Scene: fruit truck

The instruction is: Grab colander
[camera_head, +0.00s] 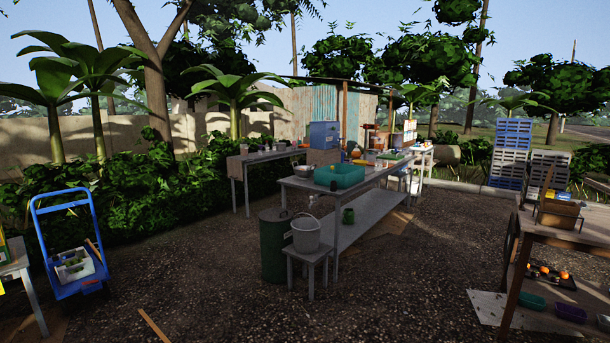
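I cannot clearly make out a colander. A small pale, round bowl-like thing (304,171) sits on the long grey table (375,175), left of a teal basin (345,178). It is too small to tell whether it has holes. Neither of my grippers is in view.
A grey bucket (306,235) on a stool (308,256) and a dark green barrel (273,246) stand at the table's near end. A blue hand truck (66,246) is at left, a wooden table (572,233) at right. The gravel between is mostly clear.

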